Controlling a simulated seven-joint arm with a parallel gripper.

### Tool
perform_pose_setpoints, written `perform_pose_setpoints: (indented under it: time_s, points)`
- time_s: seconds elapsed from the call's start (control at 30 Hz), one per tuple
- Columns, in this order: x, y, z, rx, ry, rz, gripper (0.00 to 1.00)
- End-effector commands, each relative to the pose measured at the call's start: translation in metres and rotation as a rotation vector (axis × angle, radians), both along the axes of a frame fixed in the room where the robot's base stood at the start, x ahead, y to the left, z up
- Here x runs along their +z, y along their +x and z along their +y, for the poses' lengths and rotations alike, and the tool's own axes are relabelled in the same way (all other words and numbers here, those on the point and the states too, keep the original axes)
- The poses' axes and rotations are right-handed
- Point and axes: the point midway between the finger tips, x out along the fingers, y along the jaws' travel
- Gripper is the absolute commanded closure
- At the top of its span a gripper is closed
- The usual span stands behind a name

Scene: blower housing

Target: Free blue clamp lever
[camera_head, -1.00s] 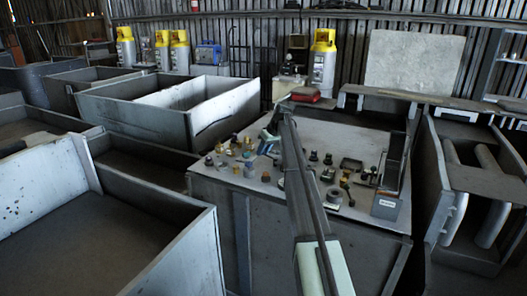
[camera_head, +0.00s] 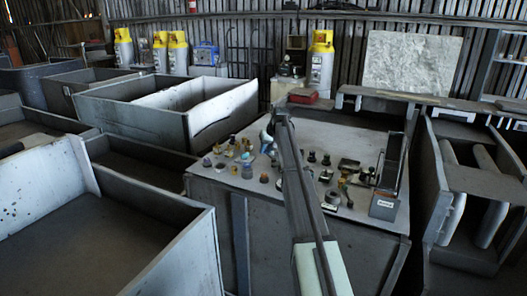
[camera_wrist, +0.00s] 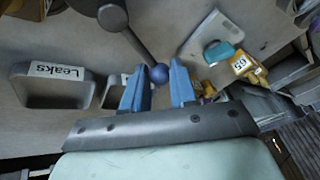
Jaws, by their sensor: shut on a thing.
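The blue clamp lever shows in the wrist view as a dark rod (camera_wrist: 136,46) with a blue ball knob (camera_wrist: 158,74) at its near end. The rod runs up and left to a round grey hub (camera_wrist: 112,18). My gripper (camera_wrist: 158,70) has its two blue fingers on either side of the knob and is shut on it. Exact contact with the knob is hard to see. In the head view my arm reaches over the workbench (camera_head: 350,130), and the lever cannot be made out there.
In the wrist view a tray labelled Leaks (camera_wrist: 57,85) lies left of the fingers. A teal piece (camera_wrist: 218,52) and a yellow tag marked 05 (camera_wrist: 243,65) lie to the right. A red box (camera_head: 302,97) and several small parts stand on the bench, with a grey upright holder (camera_head: 385,204) at right.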

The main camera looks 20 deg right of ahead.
Motion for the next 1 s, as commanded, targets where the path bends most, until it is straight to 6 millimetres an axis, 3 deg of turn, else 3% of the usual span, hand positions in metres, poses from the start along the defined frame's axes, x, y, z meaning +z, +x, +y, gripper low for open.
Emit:
perform_pose_setpoints:
  time_s: [0.6, 1.0]
  points:
    - [0.000, -0.003, -0.036, -0.579, -0.003, -0.001, 1.00]
    - [0.000, -0.011, -0.051, -0.855, -0.001, -0.001, 1.00]
